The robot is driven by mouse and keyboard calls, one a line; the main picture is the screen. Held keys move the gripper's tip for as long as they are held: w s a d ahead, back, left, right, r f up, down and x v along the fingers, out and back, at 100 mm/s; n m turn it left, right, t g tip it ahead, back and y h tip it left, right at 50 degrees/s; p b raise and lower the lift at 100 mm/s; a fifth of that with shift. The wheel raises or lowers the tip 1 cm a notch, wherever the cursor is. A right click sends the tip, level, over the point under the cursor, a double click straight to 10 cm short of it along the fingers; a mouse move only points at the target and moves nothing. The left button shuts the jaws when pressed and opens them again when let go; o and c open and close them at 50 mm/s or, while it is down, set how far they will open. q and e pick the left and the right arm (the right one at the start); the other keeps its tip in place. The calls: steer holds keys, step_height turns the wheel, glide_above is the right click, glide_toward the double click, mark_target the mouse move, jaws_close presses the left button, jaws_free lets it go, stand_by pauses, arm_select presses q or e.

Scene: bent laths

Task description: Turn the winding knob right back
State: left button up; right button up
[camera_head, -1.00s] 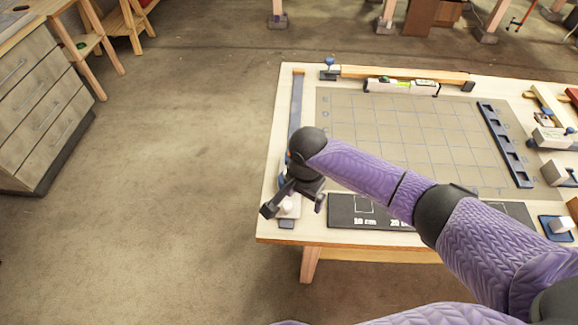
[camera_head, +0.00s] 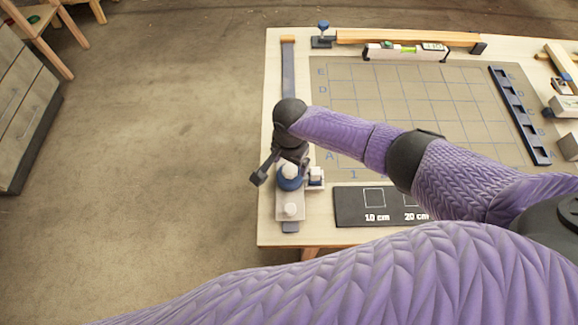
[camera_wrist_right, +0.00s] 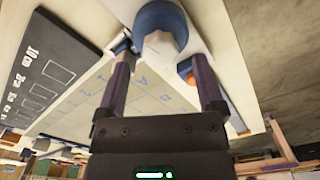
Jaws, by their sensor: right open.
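The winding knob (camera_head: 290,172), a white cap over a blue disc, sits on a pale block (camera_head: 290,210) on the long dark rail (camera_head: 289,75) at the table's left edge. The right wrist view shows the knob (camera_wrist_right: 160,42) close up, just ahead of my fingers and roughly between their tips. My right gripper (camera_head: 279,168) is open, with one dark finger showing left of the knob in the head view. It holds nothing, and I cannot tell whether a finger touches the knob. My left gripper is out of view.
A small white piece (camera_head: 316,175) stands right of the knob. A black board (camera_head: 352,208) marked 10 cm and 20 cm, a gridded mat (camera_head: 450,95) and a spirit level (camera_head: 405,51) lie farther right. Open floor lies left of the table.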

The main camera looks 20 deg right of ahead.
mark_target(290, 170)
step_height(290, 170, down, 2)
steer(key=shift+f+b, duration=0.25)
steer(key=shift+b, duration=0.1)
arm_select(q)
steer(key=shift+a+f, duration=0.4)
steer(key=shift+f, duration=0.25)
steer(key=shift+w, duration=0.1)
